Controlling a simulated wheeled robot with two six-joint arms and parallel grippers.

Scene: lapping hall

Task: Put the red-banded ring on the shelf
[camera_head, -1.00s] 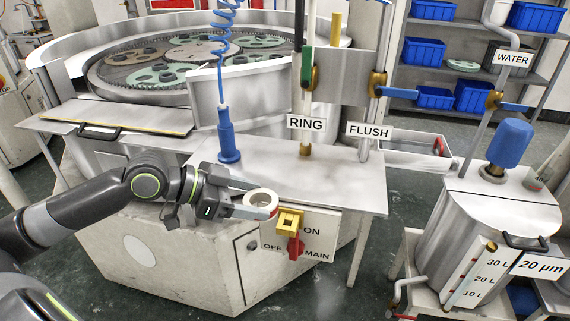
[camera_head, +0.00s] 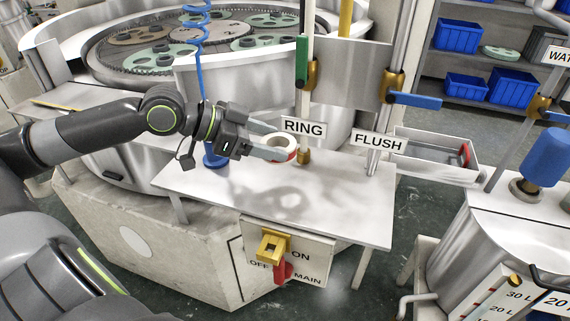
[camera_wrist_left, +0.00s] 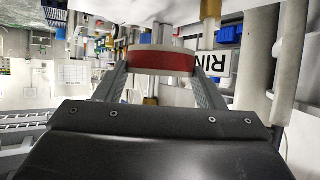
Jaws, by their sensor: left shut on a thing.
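The red-banded ring (camera_head: 281,148) is a white ring with a red band around its side. My right gripper is not in view.
A FLUSH sign (camera_head: 378,143) hangs further right. A blue nozzle (camera_head: 215,153) stands behind the gripper. The shelf's front and right are clear.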

